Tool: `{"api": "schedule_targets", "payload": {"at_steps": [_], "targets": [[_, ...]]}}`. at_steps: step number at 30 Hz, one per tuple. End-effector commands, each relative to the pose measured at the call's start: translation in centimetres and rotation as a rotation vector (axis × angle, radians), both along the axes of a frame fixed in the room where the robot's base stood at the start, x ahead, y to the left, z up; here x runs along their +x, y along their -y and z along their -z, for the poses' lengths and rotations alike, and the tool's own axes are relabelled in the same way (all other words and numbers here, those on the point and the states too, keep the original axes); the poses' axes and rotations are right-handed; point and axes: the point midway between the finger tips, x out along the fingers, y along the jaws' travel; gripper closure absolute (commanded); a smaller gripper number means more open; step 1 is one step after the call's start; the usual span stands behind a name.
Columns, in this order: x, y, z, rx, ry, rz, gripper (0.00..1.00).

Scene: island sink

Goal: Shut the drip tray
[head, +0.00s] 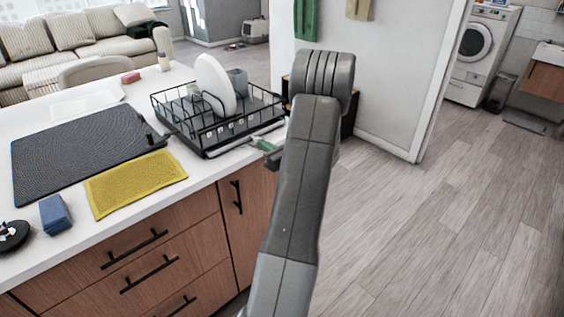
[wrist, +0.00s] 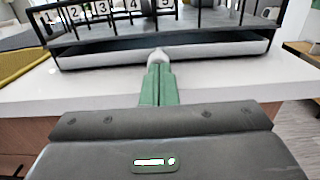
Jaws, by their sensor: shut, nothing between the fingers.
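The drip tray (wrist: 215,49) lies under the black wire dish rack (wrist: 100,15) on the white counter. In the wrist view its pale front lip runs across below the rack, and part of its dark inside shows. In the head view the tray (head: 238,143) sticks out a little from the rack's near right side. My gripper (wrist: 158,57) is shut and empty, its green fingers pointing at the middle of the lip. The fingertips overlap the lip; I cannot tell whether they touch. In the head view my arm partly hides the gripper (head: 264,146).
A white plate (head: 214,82) and a grey cup (head: 238,80) stand in the rack. A yellow cloth (head: 134,182), a dark mat (head: 80,150) and a blue sponge (head: 55,214) lie left on the counter. Open floor (head: 440,230) is to the right.

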Motion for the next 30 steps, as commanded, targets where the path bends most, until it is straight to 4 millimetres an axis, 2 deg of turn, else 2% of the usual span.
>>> {"api": "schedule_targets", "payload": {"at_steps": [3,10,24,30], "targets": [[1.5,-1.3,0.2,-0.002,0.001,-0.003,1.00],[2.8,-2.2,0.0,0.000,0.000,0.000,1.00],[3.1,-2.3,-0.3,0.002,0.006,0.001,1.00],[2.2,-1.2,-0.2,0.001,0.006,0.000,1.00]]}}
